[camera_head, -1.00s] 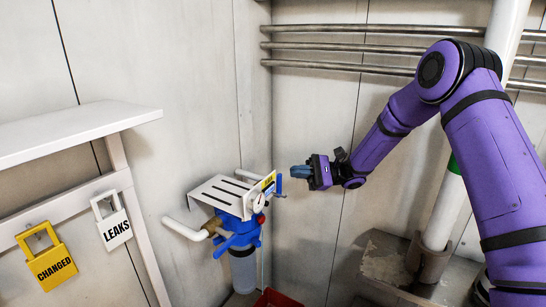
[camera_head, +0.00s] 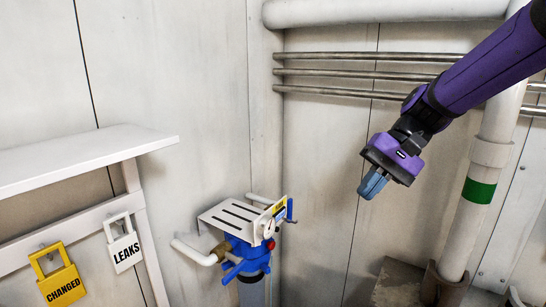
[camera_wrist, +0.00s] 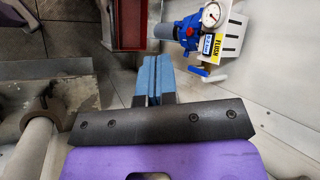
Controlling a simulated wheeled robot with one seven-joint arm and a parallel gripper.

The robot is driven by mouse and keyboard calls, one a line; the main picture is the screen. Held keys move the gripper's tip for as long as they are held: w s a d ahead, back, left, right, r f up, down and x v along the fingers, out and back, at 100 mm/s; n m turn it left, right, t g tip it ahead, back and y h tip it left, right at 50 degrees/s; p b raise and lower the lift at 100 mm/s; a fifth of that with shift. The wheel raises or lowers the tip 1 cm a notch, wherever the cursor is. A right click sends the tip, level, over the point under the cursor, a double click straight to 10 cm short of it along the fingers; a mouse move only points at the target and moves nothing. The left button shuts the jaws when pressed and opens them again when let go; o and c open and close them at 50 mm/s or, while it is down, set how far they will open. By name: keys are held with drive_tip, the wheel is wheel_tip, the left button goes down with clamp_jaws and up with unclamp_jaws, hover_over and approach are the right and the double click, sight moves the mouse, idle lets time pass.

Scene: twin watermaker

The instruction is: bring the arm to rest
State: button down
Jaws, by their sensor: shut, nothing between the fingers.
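My gripper (camera_head: 373,184) hangs in the air at the upper right of the head view, pointing down and slightly left. Its blue fingers are together with nothing between them; the wrist view shows them side by side (camera_wrist: 153,80). My purple arm reaches in from the upper right corner. The gripper is apart from the wall and from the blue filter unit (camera_head: 245,252), which stands lower left of it under a white slotted bracket (camera_head: 225,218).
Thin metal pipes (camera_head: 330,72) run along the wall behind my arm. A thick white pipe (camera_head: 470,215) with a green band stands at right. A white shelf (camera_head: 70,160) with LEAKS (camera_head: 124,245) and CHANGED (camera_head: 60,280) padlocks is at left. A red container (camera_wrist: 128,25) shows in the wrist view.

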drive_tip(key=s+d+r+n+t+h, duration=0.1)
drive_tip(key=s+d+t+h, duration=0.2)
drive_tip(key=s+d, duration=0.3)
drive_tip(key=s+d+r+n+t+h, duration=0.1)
drive_tip(key=s+d+t+h, duration=0.3)
drive_tip(key=s, duration=0.6)
drive_tip(key=shift+s+d+r+t, duration=0.25)
drive_tip(key=shift+d+r+t, duration=0.4)
drive_tip(key=shift+d, duration=0.7)
drive_tip(key=shift+r+g, duration=0.15)
drive_tip(key=shift+g, duration=0.1)
